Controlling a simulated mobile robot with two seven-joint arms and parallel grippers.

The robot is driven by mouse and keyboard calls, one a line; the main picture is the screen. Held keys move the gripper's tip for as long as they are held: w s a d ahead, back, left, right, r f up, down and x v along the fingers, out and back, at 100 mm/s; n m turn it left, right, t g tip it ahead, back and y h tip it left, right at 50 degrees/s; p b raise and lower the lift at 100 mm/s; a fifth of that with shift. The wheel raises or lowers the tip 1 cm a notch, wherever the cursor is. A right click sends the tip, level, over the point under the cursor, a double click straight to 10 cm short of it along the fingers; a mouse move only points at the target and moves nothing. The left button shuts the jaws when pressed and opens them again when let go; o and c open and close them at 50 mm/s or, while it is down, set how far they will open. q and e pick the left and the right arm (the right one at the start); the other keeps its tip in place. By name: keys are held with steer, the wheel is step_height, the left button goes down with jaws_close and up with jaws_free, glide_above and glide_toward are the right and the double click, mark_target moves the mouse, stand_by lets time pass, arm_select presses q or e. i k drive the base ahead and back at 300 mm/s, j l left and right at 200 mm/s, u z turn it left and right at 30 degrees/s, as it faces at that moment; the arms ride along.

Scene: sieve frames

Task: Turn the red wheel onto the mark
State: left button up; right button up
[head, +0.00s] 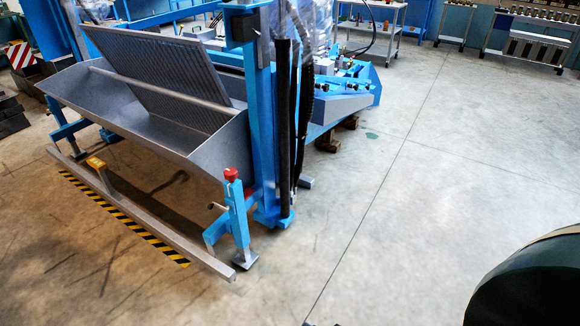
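No red wheel can be made out for certain in the head view. A small red knob (231,174) sits on top of a blue post (238,212) at the front corner of a machine; I cannot tell whether it is the wheel. No mark for a wheel is recognisable. Neither of my grippers is in view.
A grey metal trough (150,128) with a raised grate (160,75) stands at the left. A metal rail (150,222) and yellow-black floor tape (125,220) lie before it. Open concrete floor (400,230) fills the middle. A dark green rounded shape (530,285) fills the lower right corner.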

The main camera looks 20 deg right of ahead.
mark_target(230, 174)
steer(key=z, duration=0.35)
steer(key=i+z, duration=0.55)
steer(key=i, duration=0.35)
steer(key=i+j+z, duration=0.2)
steer(key=i, duration=0.3)
steer(key=l, duration=0.1)
